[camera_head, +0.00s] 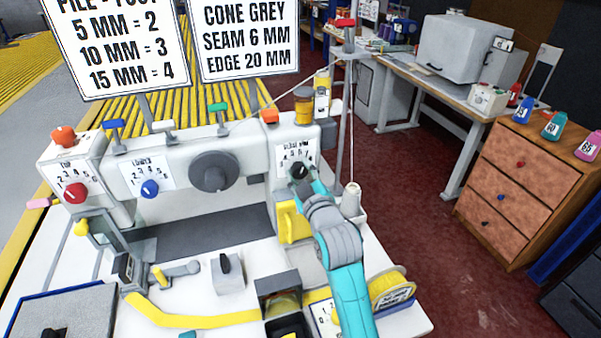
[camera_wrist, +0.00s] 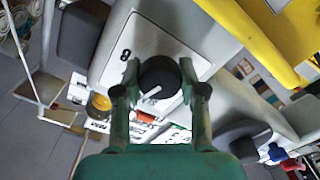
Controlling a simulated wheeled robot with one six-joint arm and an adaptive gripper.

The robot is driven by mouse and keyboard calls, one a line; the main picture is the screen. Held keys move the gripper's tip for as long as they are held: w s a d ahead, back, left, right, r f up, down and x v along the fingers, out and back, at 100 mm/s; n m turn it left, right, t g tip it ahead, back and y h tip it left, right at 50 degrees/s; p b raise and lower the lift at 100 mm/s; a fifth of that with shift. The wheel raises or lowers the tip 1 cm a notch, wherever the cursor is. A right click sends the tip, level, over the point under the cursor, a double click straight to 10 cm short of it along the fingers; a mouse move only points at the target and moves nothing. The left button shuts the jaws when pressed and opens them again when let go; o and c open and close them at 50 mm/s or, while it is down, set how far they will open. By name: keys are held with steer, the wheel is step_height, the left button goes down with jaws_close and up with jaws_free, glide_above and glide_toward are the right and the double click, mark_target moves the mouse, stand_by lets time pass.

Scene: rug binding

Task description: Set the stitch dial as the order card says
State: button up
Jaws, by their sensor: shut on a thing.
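A black dial (camera_head: 298,170) sits on a white numbered plate on the right head of the machine; its label is too blurred to read surely. My gripper (camera_head: 302,178) reaches it from the front, its two fingers closed on the knob's sides. In the wrist view the black knob (camera_wrist: 158,74) is between the fingertips (camera_wrist: 161,90), with a white pointer line toward the lower left of the picture. A figure like an 8 shows on the plate; other numbers are hidden. The order card (camera_head: 247,40) reads "CONE GREY, SEAM 6 MM, EDGE 20 MM".
A second card (camera_head: 125,50) gives "5 MM = 2, 10 MM = 3, 15 MM = 4". A red dial (camera_head: 75,193), a blue dial (camera_head: 150,188) and a grey handwheel (camera_head: 211,171) are left of my gripper. A thread cone (camera_head: 352,200) stands close right of my arm.

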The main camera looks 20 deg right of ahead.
stand_by(0.3)
steer(key=o, duration=1.2)
steer(key=shift+c, duration=0.2)
steer(key=s, duration=1.2)
